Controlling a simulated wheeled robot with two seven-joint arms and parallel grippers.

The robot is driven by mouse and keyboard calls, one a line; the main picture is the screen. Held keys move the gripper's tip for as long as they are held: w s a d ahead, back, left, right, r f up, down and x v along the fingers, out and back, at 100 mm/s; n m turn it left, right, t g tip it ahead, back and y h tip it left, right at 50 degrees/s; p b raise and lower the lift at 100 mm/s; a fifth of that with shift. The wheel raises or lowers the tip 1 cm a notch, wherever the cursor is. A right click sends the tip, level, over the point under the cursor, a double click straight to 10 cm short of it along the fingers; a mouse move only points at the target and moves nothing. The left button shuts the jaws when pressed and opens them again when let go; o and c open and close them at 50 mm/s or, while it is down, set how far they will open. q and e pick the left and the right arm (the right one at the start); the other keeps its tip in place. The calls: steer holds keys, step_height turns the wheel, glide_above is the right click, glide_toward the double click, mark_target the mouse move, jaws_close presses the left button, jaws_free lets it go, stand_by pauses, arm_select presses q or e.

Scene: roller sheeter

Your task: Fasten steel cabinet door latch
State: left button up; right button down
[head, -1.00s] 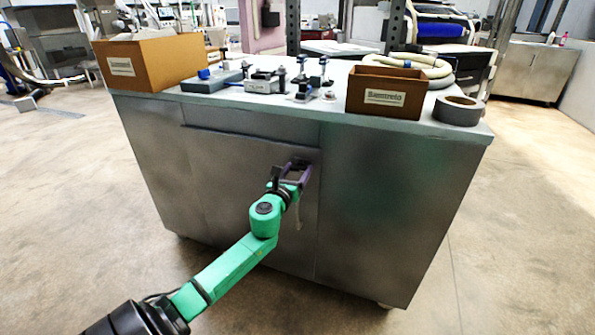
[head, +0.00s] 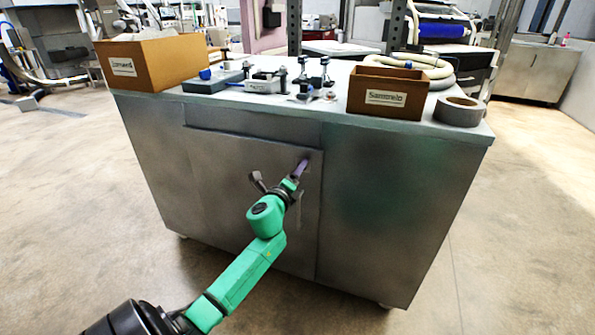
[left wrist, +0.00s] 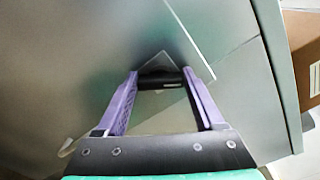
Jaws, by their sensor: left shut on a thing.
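The steel cabinet door (head: 225,170) is the brushed grey front panel and looks flush with the cabinet. My left gripper (head: 301,168), with purple fingers, is at the door's upper right edge. In the left wrist view my left gripper (left wrist: 160,76) has its fingertips on both ends of a short dark latch handle (left wrist: 160,82), shut on it. A pale, pointed plate shows behind the handle. In the head view the gripper largely hides the latch. My right gripper is not in view.
The cabinet top carries two brown boxes (head: 388,97), a grey tape roll (head: 459,112), a coiled hose and several small clamps and tools. The top's front edge (head: 330,116) overhangs just above the gripper. The floor in front is clear.

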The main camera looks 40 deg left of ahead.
arm_select(q)
steer(key=shift+f+n+p, duration=0.15)
steer(key=shift+n+p, duration=0.35)
steer(key=shift+n, duration=2.8)
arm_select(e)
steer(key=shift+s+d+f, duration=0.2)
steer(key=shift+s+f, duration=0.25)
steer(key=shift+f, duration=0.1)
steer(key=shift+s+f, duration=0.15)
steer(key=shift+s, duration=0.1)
arm_select(q)
steer(key=o, duration=1.4)
steer(key=p+v, duration=0.1)
steer(key=v, duration=1.3)
steer(key=shift+s+d, duration=0.1)
steer(key=shift+s, duration=0.2)
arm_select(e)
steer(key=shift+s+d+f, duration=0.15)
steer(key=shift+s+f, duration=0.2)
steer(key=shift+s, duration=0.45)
